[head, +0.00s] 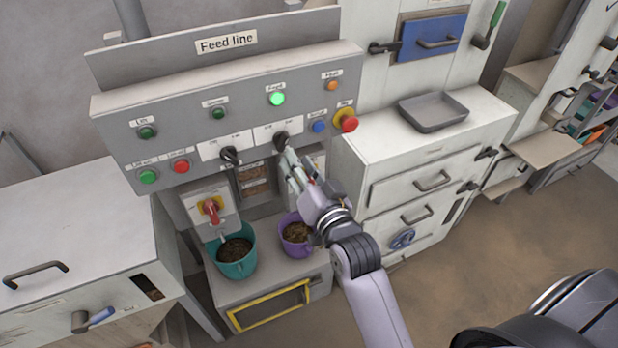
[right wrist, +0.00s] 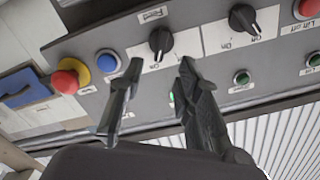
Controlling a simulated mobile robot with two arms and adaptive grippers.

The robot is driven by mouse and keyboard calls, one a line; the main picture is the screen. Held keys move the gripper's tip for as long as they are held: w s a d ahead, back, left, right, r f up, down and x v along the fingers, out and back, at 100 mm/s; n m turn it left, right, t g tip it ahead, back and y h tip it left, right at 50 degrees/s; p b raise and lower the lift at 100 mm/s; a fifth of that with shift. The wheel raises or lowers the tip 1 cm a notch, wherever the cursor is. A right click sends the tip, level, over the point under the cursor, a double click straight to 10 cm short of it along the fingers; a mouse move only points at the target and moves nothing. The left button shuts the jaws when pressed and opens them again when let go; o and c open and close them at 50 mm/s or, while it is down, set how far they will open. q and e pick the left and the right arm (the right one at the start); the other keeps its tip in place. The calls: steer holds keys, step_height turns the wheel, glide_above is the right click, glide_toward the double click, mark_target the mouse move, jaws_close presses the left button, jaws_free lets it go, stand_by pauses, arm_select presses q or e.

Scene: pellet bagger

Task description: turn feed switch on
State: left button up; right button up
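The feed switch (head: 281,137) is a black rotary knob on a white plate, on the right of the grey panel. In the right wrist view the feed switch (right wrist: 160,42) sits just beyond the fingertips, below the "Feed" label, which shows upside down. The green feed lamp (head: 277,98) above the switch is lit. My right gripper (head: 290,160) is just below the switch in the head view. In the right wrist view my right gripper (right wrist: 160,68) is open, with a finger on each side of the knob's line and nothing between the tips. My left gripper is not in view.
A second black knob (head: 230,156) is to the left. A blue button (head: 319,126) and a red mushroom button (head: 349,123) are close on the right. A teal bucket (head: 236,262) and a purple bucket (head: 293,247) stand below the panel.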

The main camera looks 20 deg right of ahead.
steer(key=s, duration=0.5)
steer(key=shift+s, duration=0.1)
stand_by(0.3)
steer(key=a+f+n+g+y+b, duration=0.1)
steer(key=a+f+n+g+b, duration=0.2)
steer(key=f, duration=1.9)
steer(key=s+f+n+g+b, duration=0.1)
steer(key=s+f+g, duration=0.25)
steer(key=f, duration=0.85)
steer(key=s+f+n+g+b, duration=0.1)
steer(key=s+f+g, duration=0.3)
steer(key=f, duration=0.8)
steer(key=s+d+f+n+g+b, duration=0.1)
steer(key=s+d+f+g+b, duration=0.1)
steer(key=s+f, duration=1)
steer(key=s+d+f+n+g+h+b, duration=0.1)
steer(key=s+d+f+g, duration=0.3)
steer(key=s+f, duration=0.8)
steer(key=s+d+n+b, duration=0.1)
steer(key=s+d, duration=0.1)
steer(key=s, duration=0.5)
steer(key=shift+s+d+h, duration=0.3)
steer(key=shift+d, duration=0.05)
